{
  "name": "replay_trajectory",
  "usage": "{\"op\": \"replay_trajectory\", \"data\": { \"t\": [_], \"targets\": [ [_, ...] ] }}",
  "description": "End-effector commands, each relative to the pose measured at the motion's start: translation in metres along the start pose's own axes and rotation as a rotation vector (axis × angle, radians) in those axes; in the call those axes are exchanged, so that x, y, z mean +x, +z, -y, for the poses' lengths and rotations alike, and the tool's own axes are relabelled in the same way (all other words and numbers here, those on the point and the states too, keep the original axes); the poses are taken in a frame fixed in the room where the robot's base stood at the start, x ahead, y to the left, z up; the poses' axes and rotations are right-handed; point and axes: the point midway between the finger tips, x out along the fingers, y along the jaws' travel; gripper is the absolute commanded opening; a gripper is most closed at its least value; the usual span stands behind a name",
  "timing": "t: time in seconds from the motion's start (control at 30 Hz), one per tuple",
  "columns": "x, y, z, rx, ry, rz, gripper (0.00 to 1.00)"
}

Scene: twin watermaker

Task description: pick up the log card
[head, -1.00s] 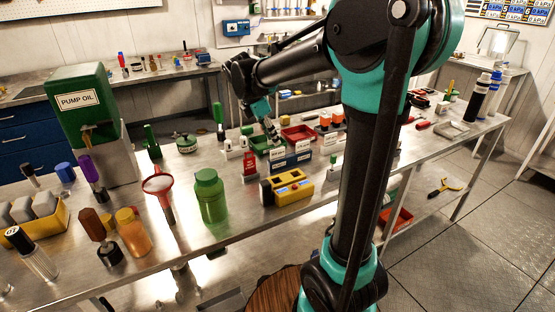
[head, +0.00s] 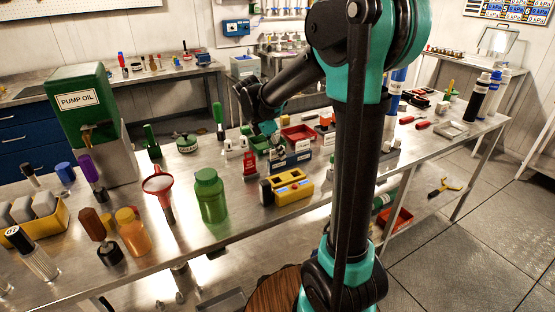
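I cannot single out the log card with certainty. Small white printed cards (head: 303,145) stand at a dark blue box (head: 290,163) in the middle of the bench; their print is too small to read. My gripper (head: 268,128) hangs over the bench behind this box, close to a green tray (head: 257,141). It is small and partly lost against the things behind it, so I cannot tell whether its fingers are open or hold anything.
A yellow block (head: 292,190), a green jar (head: 210,195) and a red funnel (head: 158,184) stand in front on the metal bench (head: 240,228). A red tray (head: 298,133) lies behind the blue box. The pump oil tank (head: 82,110) stands at the left.

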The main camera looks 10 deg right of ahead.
Motion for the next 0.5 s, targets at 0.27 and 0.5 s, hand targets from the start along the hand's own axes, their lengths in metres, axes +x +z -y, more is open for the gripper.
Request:
{"op": "replay_trajectory", "data": {
  "t": [0.27, 0.5],
  "targets": [
    [-0.0002, 0.0, 0.0, 0.0, 0.0, 0.0, 0.0],
    [-0.0003, 0.0001, 0.0001, 0.0, 0.0, 0.0, 0.0]
  ]
}}
